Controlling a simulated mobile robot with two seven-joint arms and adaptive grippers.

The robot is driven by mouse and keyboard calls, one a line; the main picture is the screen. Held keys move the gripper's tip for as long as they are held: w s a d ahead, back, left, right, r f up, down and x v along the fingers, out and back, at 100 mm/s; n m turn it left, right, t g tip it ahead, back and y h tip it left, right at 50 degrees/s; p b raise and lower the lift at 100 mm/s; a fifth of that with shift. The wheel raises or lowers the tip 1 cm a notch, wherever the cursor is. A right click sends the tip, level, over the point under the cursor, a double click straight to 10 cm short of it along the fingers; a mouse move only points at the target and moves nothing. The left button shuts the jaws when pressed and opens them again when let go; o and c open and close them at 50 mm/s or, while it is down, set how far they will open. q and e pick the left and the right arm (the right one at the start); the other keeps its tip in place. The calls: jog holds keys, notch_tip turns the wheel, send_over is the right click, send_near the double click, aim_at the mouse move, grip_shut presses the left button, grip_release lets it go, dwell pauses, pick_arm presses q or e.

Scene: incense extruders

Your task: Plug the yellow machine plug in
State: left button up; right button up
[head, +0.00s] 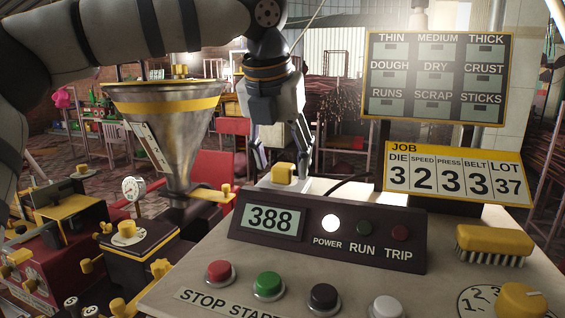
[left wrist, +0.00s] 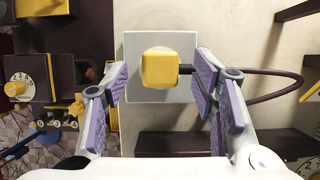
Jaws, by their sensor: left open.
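The yellow plug (head: 283,173) is a small block on a pale square plate (head: 314,186) at the back of the console, behind the display panel. In the left wrist view the plug (left wrist: 160,70) stands over the grey plate (left wrist: 135,90), and a dark cable (left wrist: 289,83) loops from its right side. My left gripper (head: 284,158) points down over the plug, open and empty. In the wrist view its purple-padded fingers (left wrist: 168,92) are apart, one on each side, with gaps to the plug. How deep the plug sits in the plate I cannot tell. My right gripper is out of view.
The display panel (head: 328,234) reads 388, with a bright white POWER lamp (head: 332,224). A yellow brush (head: 494,244) lies at the right. A steel hopper (head: 168,130) stands left of the gripper, and a job board (head: 457,174) rises right of it.

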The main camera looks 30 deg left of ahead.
pick_arm(q)
jog(key=v, duration=1)
jog(key=shift+s+r, duration=0.25)
jog(key=shift+r, duration=0.05)
